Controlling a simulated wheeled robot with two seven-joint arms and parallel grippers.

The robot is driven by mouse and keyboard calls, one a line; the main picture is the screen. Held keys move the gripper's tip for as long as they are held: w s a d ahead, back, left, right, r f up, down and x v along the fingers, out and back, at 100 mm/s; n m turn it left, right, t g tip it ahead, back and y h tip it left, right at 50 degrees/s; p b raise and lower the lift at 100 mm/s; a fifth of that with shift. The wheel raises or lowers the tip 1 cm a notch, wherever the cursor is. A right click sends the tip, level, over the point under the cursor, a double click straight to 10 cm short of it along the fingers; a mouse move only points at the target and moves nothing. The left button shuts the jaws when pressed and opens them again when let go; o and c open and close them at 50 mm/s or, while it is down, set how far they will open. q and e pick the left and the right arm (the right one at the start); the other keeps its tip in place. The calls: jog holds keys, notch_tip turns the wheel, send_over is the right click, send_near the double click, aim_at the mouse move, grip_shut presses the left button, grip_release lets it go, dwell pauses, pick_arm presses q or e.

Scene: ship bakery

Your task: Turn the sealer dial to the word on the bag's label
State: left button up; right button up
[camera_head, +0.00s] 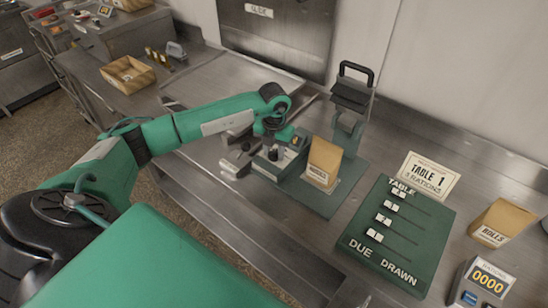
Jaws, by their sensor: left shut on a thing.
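A brown paper bag (325,157) stands upright on the green base of the sealer (322,200). It has a white label (317,175) low on its front, with print too small to read surely. The sealer's press, with a black handle (356,70), rises behind the bag. Left of the bag is a dark green dial box (292,163) with a pale face and a dark knob. My left gripper (268,152) reaches down over this box and is shut on the dial, partly hiding it; the pointer and dial words cannot be read. My right gripper is not in view.
A green board (397,234) marked DUE and DRAWN has several white sliders. Behind it stands a TABLE 1 rations card (429,177). At right are another bag (503,219) labelled ROLLS and a counter (484,283) showing 0000. A wooden tray (128,74) sits far left.

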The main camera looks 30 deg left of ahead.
aim_at(274, 151)
pick_arm(q)
jog(key=shift+m+b, duration=1)
jog(key=shift+m, duration=0.1)
jog(key=shift+r+m, duration=0.1)
jog(key=shift+m, duration=0.2)
jog(key=o, duration=1)
jog(key=shift+c, duration=0.2)
notch_tip(274, 151, up, 14)
jog(key=b, duration=0.4)
